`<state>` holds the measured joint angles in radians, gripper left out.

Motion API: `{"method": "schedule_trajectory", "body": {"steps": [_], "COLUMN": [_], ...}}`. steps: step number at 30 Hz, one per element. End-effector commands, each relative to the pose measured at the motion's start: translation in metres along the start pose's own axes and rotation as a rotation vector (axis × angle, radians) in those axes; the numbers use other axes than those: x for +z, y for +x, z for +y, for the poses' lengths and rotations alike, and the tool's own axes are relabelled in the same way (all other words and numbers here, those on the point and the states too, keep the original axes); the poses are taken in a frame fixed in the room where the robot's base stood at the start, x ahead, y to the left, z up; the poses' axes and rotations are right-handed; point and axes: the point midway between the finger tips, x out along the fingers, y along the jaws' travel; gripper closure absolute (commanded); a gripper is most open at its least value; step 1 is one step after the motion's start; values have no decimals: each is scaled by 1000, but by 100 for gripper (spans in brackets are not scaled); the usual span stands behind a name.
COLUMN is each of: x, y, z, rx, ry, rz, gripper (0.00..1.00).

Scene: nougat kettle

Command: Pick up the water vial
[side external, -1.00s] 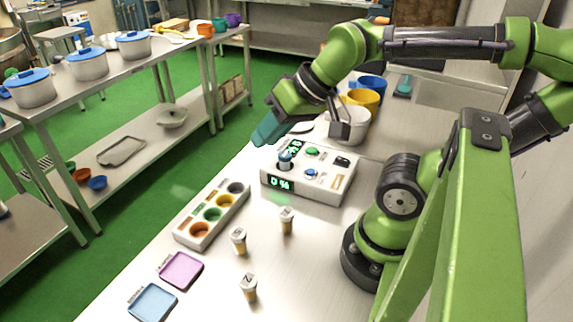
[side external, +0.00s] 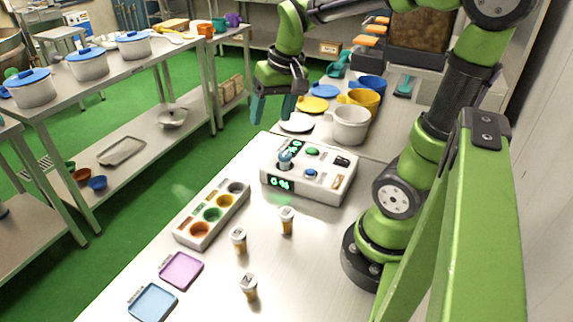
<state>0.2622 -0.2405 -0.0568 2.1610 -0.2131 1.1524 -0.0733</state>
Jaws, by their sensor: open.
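Three small capped vials with amber-brown lower parts stand upright on the steel table: one at the middle (side external: 286,220), one to its left (side external: 239,241) and one nearest the front (side external: 249,287). Their labels are too small to read, so I cannot tell which is the water vial. A white device (side external: 322,184) with a green "0 %" display stands behind them. A small blue-grey upright piece (side external: 285,160) is on its top; I cannot tell what it is. My gripper (side external: 272,112) is open and empty, fingers down, in the air beyond the device and well apart from the vials.
A white rack (side external: 194,236) with several coloured round wells lies left of the vials. A purple tray (side external: 181,270) and a blue tray (side external: 152,301) lie at the front left. A white mug (side external: 350,125), a yellow mug (side external: 362,99) and plates (side external: 297,123) stand behind the device.

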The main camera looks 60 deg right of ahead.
Motion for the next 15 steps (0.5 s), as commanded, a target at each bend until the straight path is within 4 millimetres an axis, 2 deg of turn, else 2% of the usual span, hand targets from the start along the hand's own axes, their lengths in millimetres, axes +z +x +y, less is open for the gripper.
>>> {"method": "schedule_trajectory", "body": {"steps": [1, 6, 10, 15], "x": [-15, -44, -45, -36], "y": [5, 7, -2, 21], "z": [14, 47, 49, 53], "rx": [45, 150, 172, 172], "ry": [32, 82, 73, 68], "rz": [-47, -159, -187, -204], "gripper": [33, 33, 33, 33]}}
